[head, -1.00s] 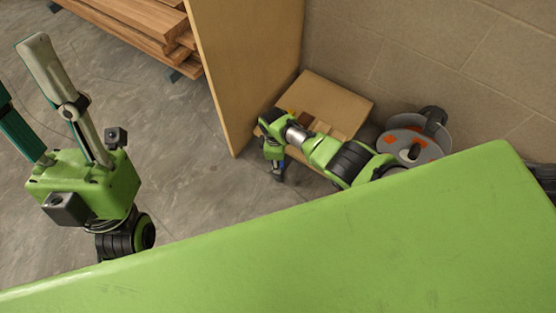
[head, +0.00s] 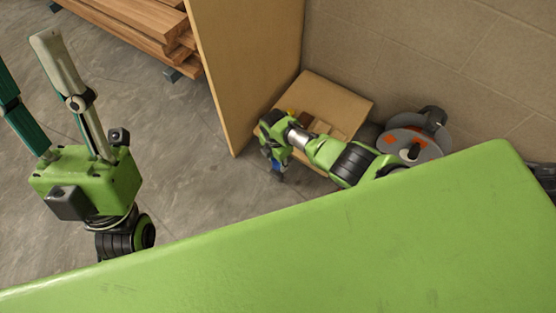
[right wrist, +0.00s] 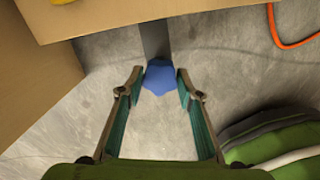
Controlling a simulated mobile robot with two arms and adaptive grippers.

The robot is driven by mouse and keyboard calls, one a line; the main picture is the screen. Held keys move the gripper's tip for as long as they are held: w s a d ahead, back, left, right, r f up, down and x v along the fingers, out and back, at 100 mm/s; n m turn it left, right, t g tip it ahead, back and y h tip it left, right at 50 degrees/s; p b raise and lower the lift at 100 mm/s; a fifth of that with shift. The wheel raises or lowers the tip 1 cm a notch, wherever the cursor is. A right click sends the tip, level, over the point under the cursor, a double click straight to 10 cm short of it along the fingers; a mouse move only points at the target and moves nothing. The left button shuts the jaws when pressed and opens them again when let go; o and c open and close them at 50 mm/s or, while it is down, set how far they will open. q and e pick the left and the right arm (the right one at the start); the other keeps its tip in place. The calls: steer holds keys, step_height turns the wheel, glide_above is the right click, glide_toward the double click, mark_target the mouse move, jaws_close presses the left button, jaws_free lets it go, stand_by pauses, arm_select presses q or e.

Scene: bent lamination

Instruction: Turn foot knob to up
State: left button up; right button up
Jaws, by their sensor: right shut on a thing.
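The blue foot knob (right wrist: 158,84) sits at the end of a dark strip that comes out from under a tan board. My right gripper (right wrist: 159,74) has one finger on each side of the knob and is shut on it. In the head view, my right gripper (head: 278,172) is low beside the tan board, with a bit of blue showing there; its fingertips are too small to make out. The knob's marking does not show. My left gripper (head: 24,52) is at the far left, its fingers spread and empty.
A tan board (head: 335,95) with small wooden pieces lies near the block wall. A tall tan panel (head: 240,60) stands left of it. A grey and orange disc-shaped thing (head: 430,147) is to the right. Stacked planks (head: 145,25) lie at the back left. Concrete floor is clear between.

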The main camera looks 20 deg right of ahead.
mark_target(276, 164)
steer(key=shift+a+n, duration=0.1)
steer(key=shift+n, duration=0.5)
steer(key=o, duration=1.1)
steer(key=shift+r, duration=0.15)
steer(key=shift+r, duration=0.25)
steer(key=r, duration=1.1)
steer(key=shift+s+a+r, duration=0.1)
steer(key=shift+s+a, duration=0.15)
